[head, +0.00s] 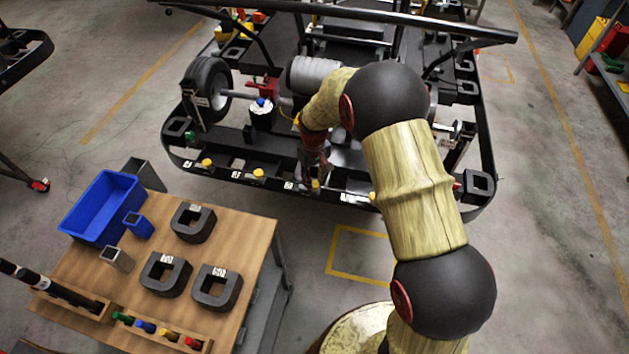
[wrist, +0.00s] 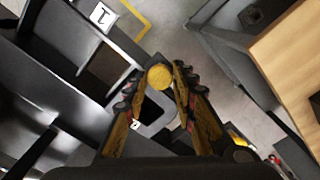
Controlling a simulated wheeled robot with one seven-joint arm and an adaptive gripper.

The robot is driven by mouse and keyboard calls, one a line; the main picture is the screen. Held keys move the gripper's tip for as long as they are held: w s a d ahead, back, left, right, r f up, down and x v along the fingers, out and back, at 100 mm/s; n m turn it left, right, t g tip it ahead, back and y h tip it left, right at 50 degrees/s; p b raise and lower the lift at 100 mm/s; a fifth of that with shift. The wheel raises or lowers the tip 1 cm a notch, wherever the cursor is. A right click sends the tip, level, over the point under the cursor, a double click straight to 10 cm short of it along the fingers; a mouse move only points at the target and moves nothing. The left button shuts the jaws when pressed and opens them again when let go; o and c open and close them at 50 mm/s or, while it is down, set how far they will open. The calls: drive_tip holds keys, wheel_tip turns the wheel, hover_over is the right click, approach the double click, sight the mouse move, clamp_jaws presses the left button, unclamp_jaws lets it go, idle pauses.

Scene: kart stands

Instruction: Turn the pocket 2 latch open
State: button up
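A latch with a round yellow knob (head: 316,184) is on the front rail of the kart stand (head: 225,172). My gripper (head: 314,168) is down at this knob, pointing at the rail. In the wrist view the yellow knob (wrist: 160,77) lies between the tips of my two fingers (wrist: 158,82). The fingers are spread, with a small gap showing at the left finger; firm contact is not visible. Two more yellow knobs, a left one (head: 207,162) and a middle one (head: 258,174), stand along the rail. The labels beside them are too small to read in the head view.
A wooden table (head: 130,262) at lower left holds a blue bin (head: 103,207) and several black ring-shaped blocks. A wheel (head: 208,88) and a dark bar (head: 380,12) are on the stand. A tag marked 1 (wrist: 103,16) shows in the wrist view. Floor right of the table is clear.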

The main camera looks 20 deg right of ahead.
sight(314, 183)
drive_tip(key=o, duration=0.4)
drive_tip(key=shift+s, duration=0.1)
wheel_tip(314, 183, up, 12)
drive_tip(key=shift+f, duration=0.1)
idle(0.5)
idle(0.4)
